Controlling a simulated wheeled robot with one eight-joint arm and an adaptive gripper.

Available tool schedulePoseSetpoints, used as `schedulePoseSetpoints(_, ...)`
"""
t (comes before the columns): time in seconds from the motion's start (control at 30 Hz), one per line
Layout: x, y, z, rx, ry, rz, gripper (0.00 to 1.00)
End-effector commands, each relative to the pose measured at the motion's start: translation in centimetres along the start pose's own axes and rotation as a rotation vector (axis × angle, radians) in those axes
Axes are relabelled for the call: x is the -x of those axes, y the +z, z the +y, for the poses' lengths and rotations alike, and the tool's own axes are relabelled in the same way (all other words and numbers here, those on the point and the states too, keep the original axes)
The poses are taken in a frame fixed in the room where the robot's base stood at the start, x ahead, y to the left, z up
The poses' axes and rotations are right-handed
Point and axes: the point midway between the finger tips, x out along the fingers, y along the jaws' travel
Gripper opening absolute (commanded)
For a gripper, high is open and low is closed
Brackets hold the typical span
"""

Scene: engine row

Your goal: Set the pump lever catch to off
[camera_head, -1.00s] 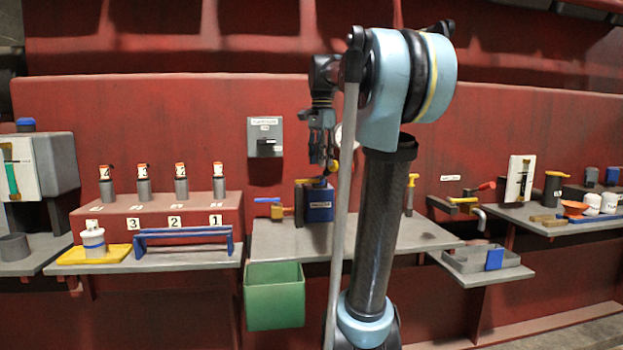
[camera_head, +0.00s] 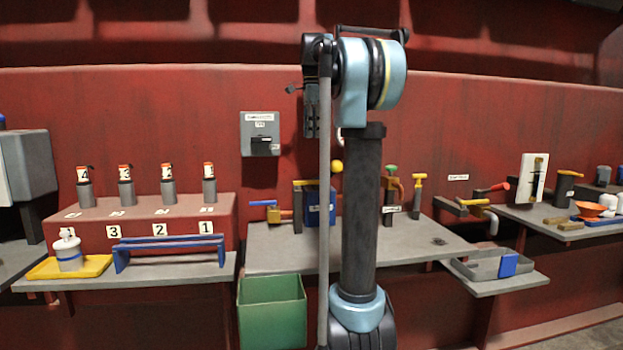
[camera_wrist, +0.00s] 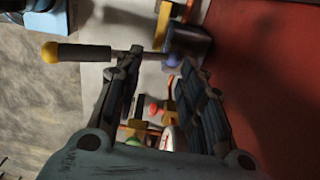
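The pump lever shows in the wrist view as a rod with a dark grip (camera_wrist: 85,53) and a yellow ball end (camera_wrist: 50,52). It crosses the picture toward a dark block with a blue round part (camera_wrist: 172,60). In the head view a yellow ball (camera_head: 337,166) stands above a blue box (camera_head: 313,208) on the middle shelf, partly behind my arm. A dark post with a yellow top bar (camera_head: 298,187) is beside the box. I cannot tell which part is the catch, or its setting. My gripper (camera_wrist: 165,75) is open and empty, its left fingertip overlapping the rod; contact is unclear.
The middle shelf (camera_head: 430,240) also holds a yellow-topped post (camera_head: 418,190) and a green-topped post (camera_head: 391,185). A grey switch box (camera_head: 260,134) is on the red wall. The shelf's right part is mostly clear.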

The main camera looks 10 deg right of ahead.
Motion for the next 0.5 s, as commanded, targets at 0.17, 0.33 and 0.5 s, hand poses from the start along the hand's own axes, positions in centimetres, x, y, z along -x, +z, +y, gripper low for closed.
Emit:
schedulePoseSetpoints(0.17,-2.7,-0.3,0.1,-0.003,0.0,0.0,0.37)
schedulePoseSetpoints(0.33,-5.7,-0.4,0.1,-0.004,0.0,0.0,0.37)
schedulePoseSetpoints(0.5,-8.7,-0.5,0.1,-0.005,0.0,0.0,0.37)
